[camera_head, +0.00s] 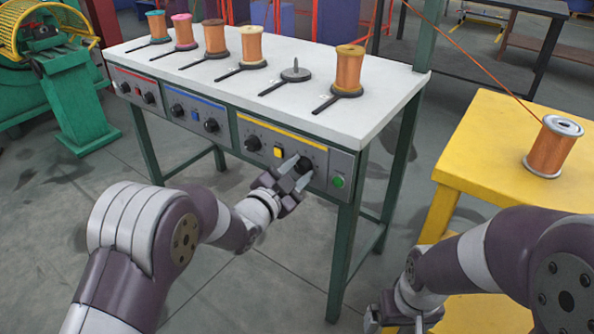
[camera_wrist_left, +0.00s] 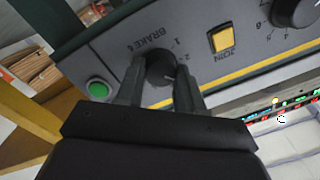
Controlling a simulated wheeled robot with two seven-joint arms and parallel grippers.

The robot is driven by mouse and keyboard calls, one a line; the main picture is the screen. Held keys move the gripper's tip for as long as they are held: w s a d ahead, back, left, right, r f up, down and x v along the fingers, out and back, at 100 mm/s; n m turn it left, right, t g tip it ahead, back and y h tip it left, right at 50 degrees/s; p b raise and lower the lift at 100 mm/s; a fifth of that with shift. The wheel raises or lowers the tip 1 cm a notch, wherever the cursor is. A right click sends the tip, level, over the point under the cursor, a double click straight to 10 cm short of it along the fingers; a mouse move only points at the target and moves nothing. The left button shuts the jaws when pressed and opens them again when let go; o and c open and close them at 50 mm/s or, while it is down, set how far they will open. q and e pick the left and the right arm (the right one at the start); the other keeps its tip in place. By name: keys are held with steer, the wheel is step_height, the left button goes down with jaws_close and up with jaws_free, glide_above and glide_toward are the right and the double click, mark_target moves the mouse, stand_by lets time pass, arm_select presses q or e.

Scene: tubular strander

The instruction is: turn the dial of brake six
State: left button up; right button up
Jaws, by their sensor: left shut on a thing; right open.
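The dial of brake six (camera_head: 304,164) is a round black knob at the right end of the yellow-striped panel section. My right gripper (camera_head: 397,315) is open and empty, low at the bottom edge, partly cut off.
A green button (camera_head: 338,182) and yellow switch (camera_head: 278,152) flank the dial; another black dial (camera_head: 253,143) is further left. The white bench (camera_head: 290,60) carries several spools. A yellow table (camera_head: 480,140) with a copper spool (camera_head: 552,148) stands right.

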arm_select(q)
steer(key=n+p, duration=0.2)
steer(key=n, duration=0.1)
steer(key=shift+r+p, duration=0.2)
steer(key=shift+p, duration=0.2)
steer(key=n+p, duration=0.3)
steer(key=n, duration=0.1)
steer(key=shift+a+n, duration=0.1)
steer(key=shift+n, duration=0.3)
steer(key=n+p, duration=0.3)
steer(key=shift+g, duration=0.3)
steer(key=shift+f+n+p, duration=0.15)
steer(key=shift+n+p, duration=1.2)
steer(key=shift+n, duration=0.65)
steer(key=shift+f, duration=0.1)
steer(key=o, duration=1)
steer(key=shift+o, duration=0.2)
steer(key=shift+a, duration=0.1)
